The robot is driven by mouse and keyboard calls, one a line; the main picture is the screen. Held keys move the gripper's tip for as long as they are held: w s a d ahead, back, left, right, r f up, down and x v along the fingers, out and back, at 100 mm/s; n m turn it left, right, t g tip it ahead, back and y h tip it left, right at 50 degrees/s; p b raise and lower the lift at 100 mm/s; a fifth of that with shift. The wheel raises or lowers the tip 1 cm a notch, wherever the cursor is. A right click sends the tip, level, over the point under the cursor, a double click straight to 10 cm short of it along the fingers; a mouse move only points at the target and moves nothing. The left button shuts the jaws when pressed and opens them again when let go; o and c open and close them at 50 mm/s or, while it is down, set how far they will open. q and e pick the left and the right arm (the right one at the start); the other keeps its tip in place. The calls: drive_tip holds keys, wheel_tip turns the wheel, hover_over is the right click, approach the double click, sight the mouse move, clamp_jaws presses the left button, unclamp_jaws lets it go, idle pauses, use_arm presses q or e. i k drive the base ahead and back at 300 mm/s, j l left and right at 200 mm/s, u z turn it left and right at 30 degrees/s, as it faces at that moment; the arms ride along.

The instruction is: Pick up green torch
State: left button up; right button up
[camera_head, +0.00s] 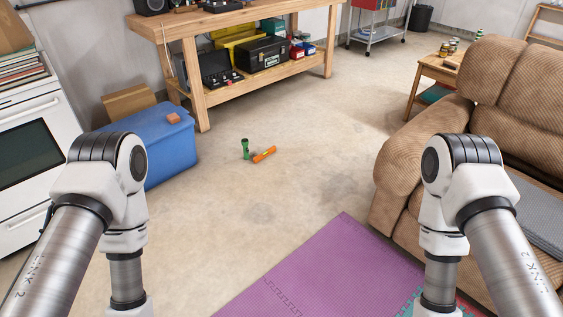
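The green torch (245,149) stands upright on the bare concrete floor, near the middle of the head view. An orange torch-like object (265,155) lies on its side just to its right, very close to it; I cannot tell whether they touch. My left arm comes in at the left and my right arm at the right. Both arms bend down out of the bottom of the picture, well short of the torch. Neither gripper is in view, so what they hold is hidden.
A blue storage box (165,145) stands left of the torch. A wooden workbench (190,45) with toolboxes is behind it. A brown recliner sofa (400,165) is on the right. A purple foam mat (330,275) lies in front.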

sight(245, 142)
drive_tip(key=i+u, duration=0.15)
drive_tip(key=i, duration=0.45)
drive_tip(key=i+l+u, duration=0.15)
drive_tip(key=i, duration=0.45)
drive_tip(key=i+l+u, duration=0.1)
drive_tip(key=i+l, duration=0.15)
drive_tip(key=i, duration=0.3)
drive_tip(key=i+l+z, duration=0.15)
drive_tip(key=i+z, duration=0.15)
drive_tip(key=i, duration=0.7)
drive_tip(key=i+z, duration=0.35)
drive_tip(key=i, duration=0.65)
